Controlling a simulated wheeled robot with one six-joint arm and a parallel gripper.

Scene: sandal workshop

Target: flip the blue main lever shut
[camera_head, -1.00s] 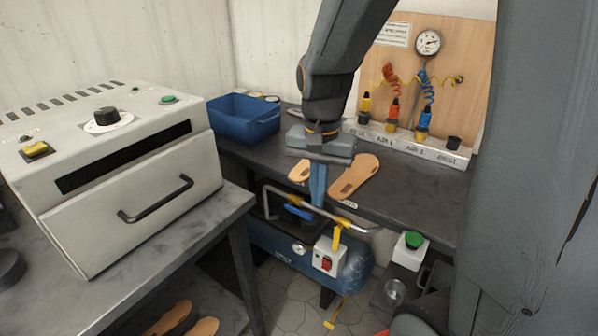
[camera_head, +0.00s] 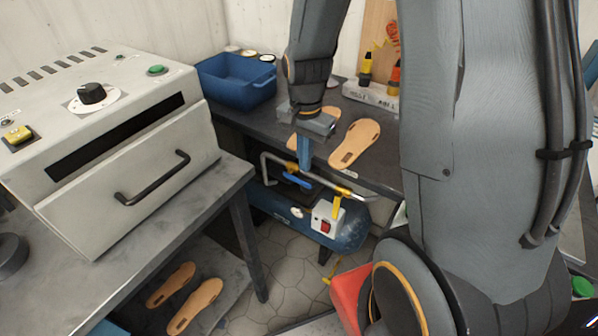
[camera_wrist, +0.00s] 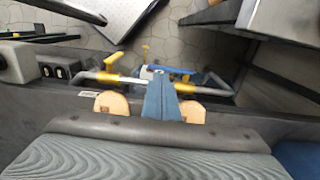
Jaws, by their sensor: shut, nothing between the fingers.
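The blue main lever (camera_head: 297,181) sits at the metal pipe (camera_head: 340,188) above the blue tank, under the front edge of the dark bench. It appears to lie roughly along the pipe, but I cannot tell its exact angle. My gripper (camera_head: 304,163) points down with its blue fingers shut and empty, just above the lever. The fingers cover part of the pipe, and contact with the lever cannot be told. In the wrist view the lever (camera_wrist: 177,70) shows just beyond the tips of my gripper (camera_wrist: 160,80). A yellow lever (camera_head: 337,207) hangs from the same pipe to the right.
The blue tank (camera_head: 350,232) carries a white box with a red switch (camera_head: 325,226). Sandal soles (camera_head: 355,143) and a blue bin (camera_head: 237,80) are on the bench (camera_head: 235,122). A grey press (camera_head: 125,165) stands at left. Tiled floor (camera_head: 285,265) is open below.

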